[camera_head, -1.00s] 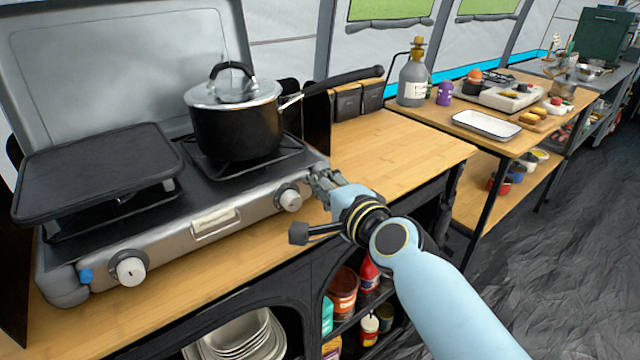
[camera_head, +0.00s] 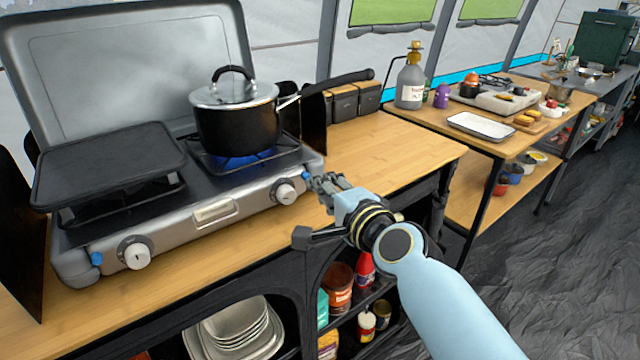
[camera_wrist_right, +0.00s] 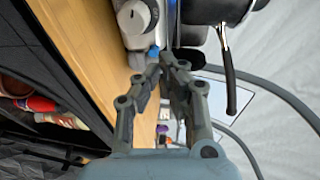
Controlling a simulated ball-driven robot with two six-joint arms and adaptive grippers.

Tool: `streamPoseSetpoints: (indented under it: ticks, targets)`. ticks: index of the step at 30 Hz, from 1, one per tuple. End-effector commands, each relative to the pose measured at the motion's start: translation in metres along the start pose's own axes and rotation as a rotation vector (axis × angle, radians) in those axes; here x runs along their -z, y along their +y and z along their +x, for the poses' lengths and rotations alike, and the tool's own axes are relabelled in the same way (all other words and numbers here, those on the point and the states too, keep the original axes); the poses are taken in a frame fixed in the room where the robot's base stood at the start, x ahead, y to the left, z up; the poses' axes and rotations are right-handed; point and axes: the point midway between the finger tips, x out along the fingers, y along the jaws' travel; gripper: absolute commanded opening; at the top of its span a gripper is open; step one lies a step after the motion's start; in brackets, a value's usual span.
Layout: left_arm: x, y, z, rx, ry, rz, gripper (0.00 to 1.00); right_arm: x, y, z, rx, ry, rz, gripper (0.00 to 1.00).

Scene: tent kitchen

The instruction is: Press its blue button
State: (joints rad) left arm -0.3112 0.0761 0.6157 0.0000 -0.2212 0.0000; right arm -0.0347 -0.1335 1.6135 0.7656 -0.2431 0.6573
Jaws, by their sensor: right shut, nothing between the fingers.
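The silver camping stove (camera_head: 180,225) stands on the wooden counter. A small blue button (camera_head: 306,176) sits at its front right corner, beside the right knob (camera_head: 285,193); it also shows in the right wrist view (camera_wrist_right: 153,51). Another blue button (camera_head: 96,259) sits at the front left, beside the left knob (camera_head: 137,256). My right gripper (camera_head: 322,183) is shut and empty, its fingertips at the right-hand button; I cannot tell whether they touch it. A blue flame (camera_head: 243,160) burns under the black pot (camera_head: 236,128). My left gripper is not in view.
The pot's long handle (camera_head: 335,84) reaches right over the counter. A black griddle (camera_head: 110,165) covers the left burner. The wooden counter (camera_head: 390,145) right of the stove is mostly clear, with dark containers (camera_head: 345,102) at its back.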

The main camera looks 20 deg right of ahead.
Motion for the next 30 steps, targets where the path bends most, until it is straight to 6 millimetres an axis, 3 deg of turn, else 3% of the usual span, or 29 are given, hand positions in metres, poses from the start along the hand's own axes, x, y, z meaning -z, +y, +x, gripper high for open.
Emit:
streamPoseSetpoints:
  ticks: [4, 11, 15, 30]
  targets:
    - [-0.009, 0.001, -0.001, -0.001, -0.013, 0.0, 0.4, 0.0, 0.001, -0.022, -0.001, 0.0, -0.001, 0.0]
    - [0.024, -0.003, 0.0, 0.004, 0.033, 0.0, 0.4, 0.0, 0.001, -0.061, -0.002, 0.001, 0.0, 0.0]
    - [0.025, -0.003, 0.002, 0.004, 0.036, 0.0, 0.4, 0.0, 0.001, -0.079, -0.001, 0.0, -0.001, 0.0]
    - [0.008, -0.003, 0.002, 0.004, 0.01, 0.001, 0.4, 0.0, 0.0, -0.087, 0.0, 0.0, -0.001, 0.0]
